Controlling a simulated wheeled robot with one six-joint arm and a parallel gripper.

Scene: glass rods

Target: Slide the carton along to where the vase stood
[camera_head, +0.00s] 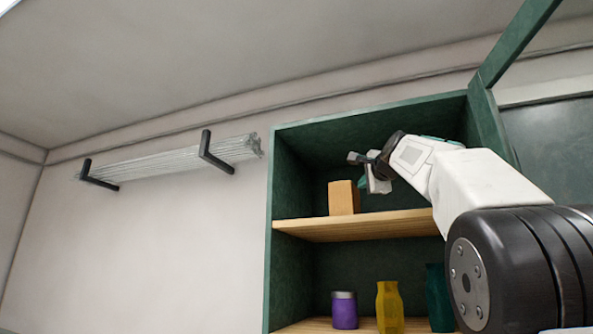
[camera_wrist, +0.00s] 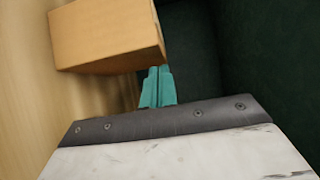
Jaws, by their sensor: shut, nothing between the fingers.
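The carton (camera_head: 343,198) is a plain light-brown box standing on the upper wooden shelf (camera_head: 320,229) of a green cabinet. In the wrist view the carton (camera_wrist: 108,35) fills the upper left, beside the wooden shelf surface (camera_wrist: 30,100). My gripper (camera_head: 360,170) is at the carton's right in the head view, near its upper right edge. In the wrist view its teal fingertips (camera_wrist: 158,75) are together and empty, close to the carton's near edge. Whether they touch it I cannot tell. No vase shows on the upper shelf; my arm hides part of its right side.
On the lower shelf stand a purple jar (camera_head: 344,311), a yellow bottle (camera_head: 389,307) and a dark green container (camera_head: 439,298). The cabinet's left wall (camera_head: 283,180) borders the shelf. Glass rods (camera_head: 165,157) rest on wall brackets at left. Upper-shelf space left of the carton is clear.

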